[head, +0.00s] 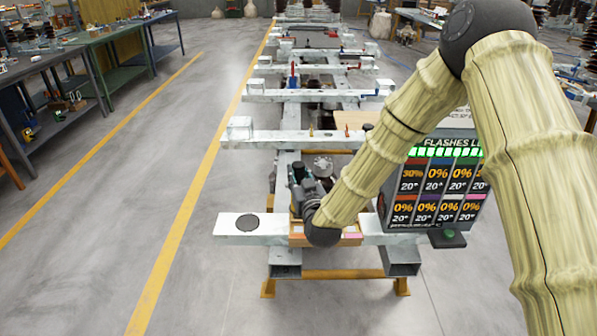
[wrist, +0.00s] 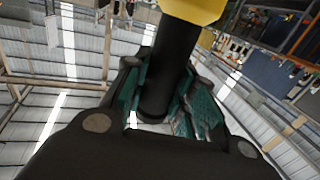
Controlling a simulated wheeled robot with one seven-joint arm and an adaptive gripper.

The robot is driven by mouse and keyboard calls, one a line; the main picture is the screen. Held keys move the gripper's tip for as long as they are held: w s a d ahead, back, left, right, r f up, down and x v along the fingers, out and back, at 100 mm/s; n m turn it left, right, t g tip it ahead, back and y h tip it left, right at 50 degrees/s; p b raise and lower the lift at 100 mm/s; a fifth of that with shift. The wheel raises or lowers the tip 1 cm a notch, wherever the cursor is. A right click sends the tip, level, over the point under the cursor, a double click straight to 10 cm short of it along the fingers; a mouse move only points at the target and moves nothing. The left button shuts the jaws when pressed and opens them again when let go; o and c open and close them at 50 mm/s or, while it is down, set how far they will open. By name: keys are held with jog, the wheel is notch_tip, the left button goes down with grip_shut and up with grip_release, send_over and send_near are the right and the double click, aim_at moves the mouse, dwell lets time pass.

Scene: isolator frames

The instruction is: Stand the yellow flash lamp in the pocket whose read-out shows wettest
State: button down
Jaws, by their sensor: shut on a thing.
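In the wrist view, my gripper (wrist: 165,92) is shut around the black shaft of the yellow flash lamp (wrist: 168,65), with its yellow part at the top edge of the picture. In the head view my gripper (head: 309,190) is small and dark, above a wooden pocket block (head: 350,240) on the near beam; the lamp cannot be made out there. My arm hides much of the block; an orange and a pink patch show on it. The read-out board (head: 433,180) shows 30% on its top-left, red-brown tile; the other legible tiles show 0%.
The block sits on a pale metal cross-beam (head: 268,225) with a dark round disc (head: 247,222) at its left. More cross-beams stand behind. Workbenches (head: 105,50) line the left side. The floor (head: 190,150) between is clear.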

jog(key=c, duration=1.2)
grip_release()
jog(key=shift+o, duration=0.2)
jog(key=shift+f, duration=0.1)
jog(key=shift+s, duration=0.1)
jog(key=b+v, duration=0.2)
jog(key=v, duration=1)
